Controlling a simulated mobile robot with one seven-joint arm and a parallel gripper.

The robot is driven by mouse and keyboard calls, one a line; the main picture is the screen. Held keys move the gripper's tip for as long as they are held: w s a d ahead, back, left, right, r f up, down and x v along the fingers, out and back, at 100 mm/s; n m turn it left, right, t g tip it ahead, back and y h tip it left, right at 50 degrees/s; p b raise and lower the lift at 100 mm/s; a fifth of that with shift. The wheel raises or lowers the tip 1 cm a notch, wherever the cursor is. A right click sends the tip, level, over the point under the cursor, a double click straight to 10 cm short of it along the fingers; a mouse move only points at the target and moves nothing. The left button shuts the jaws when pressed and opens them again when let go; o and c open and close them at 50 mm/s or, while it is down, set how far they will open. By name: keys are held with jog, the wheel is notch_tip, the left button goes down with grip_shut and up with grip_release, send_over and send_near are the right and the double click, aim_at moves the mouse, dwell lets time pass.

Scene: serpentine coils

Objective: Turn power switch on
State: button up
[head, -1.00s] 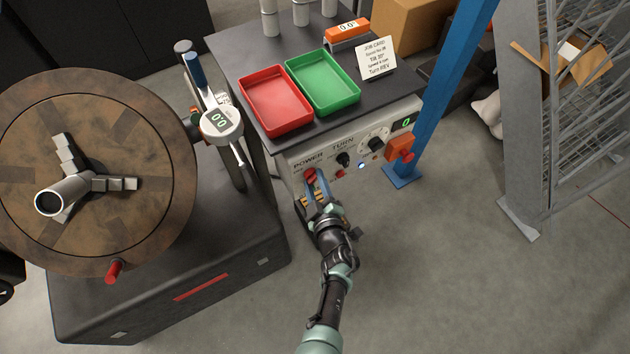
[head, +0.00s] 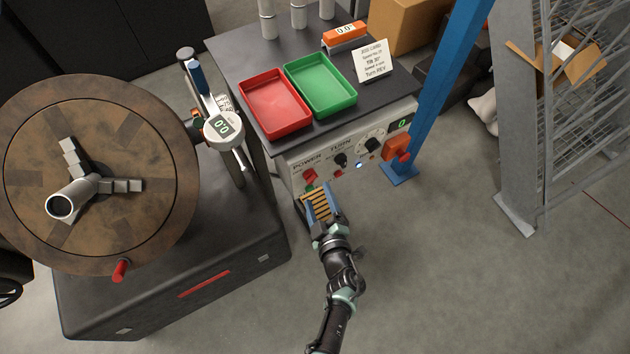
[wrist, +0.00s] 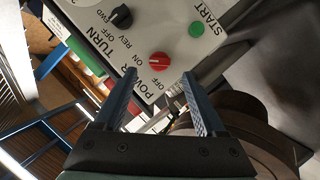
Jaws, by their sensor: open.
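The red power switch (head: 309,175) is a round knob on the front panel of the bench (head: 288,165), near the POWER label. Whether the mark points at ON or OFF I cannot tell. My gripper (head: 321,194) is open and empty, in front of and below the switch. In the wrist view my gripper (wrist: 159,79) has its fingertips apart on either side below the knob, with a gap between knob and fingers.
A black TURN knob (wrist: 121,17) and a green START button (wrist: 196,29) are close to the switch. Red (head: 275,103) and green (head: 320,84) trays stand on the bench. The round chuck table (head: 98,172) is at left.

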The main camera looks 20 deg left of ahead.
jog(key=p+v, duration=0.2)
jog(key=v, duration=0.5)
jog(key=shift+s+d, duration=0.1)
jog(key=shift+d, duration=0.05)
